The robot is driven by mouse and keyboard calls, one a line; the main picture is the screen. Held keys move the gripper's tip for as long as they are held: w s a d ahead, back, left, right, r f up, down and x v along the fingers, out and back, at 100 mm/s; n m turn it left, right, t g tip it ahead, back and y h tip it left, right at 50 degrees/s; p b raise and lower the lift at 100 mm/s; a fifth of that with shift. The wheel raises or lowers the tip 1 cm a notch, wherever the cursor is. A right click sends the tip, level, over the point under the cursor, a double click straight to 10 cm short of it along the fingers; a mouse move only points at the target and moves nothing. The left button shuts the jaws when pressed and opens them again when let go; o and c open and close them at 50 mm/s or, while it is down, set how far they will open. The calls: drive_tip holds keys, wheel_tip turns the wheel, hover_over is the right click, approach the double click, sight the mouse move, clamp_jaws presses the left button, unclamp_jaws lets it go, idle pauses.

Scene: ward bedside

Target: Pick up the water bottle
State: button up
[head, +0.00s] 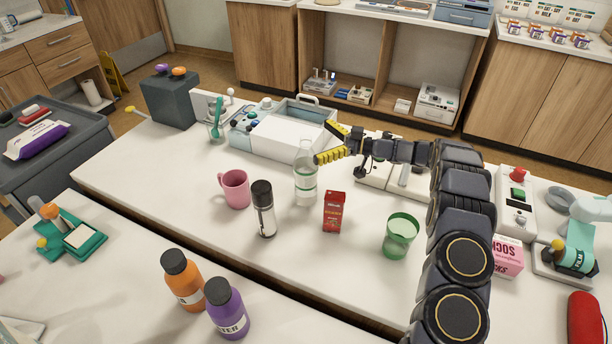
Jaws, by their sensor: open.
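My gripper (322,143) reaches in from the right, level with the bottle's upper part in the picture. Its yellow-padded fingers are spread and point left, with nothing held. The fingertips are just right of the bottle's neck in this view. I cannot tell whether they touch it or how far apart in depth they are.
A white-and-blue bin (283,136) is behind. Orange (183,280) and purple (228,310) bottles stand in front.

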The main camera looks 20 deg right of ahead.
sight(306, 166)
drive_tip(key=f, duration=0.3)
drive_tip(key=w+a+f, duration=0.1)
drive_tip(key=f, duration=0.1)
drive_tip(key=a+f, duration=0.1)
drive_tip(key=f, duration=0.2)
drive_tip(key=shift+w+a+f, duration=0.25)
drive_tip(key=shift+w+f, duration=0.05)
drive_tip(key=shift+f, duration=0.05)
drive_tip(key=c, duration=1.2)
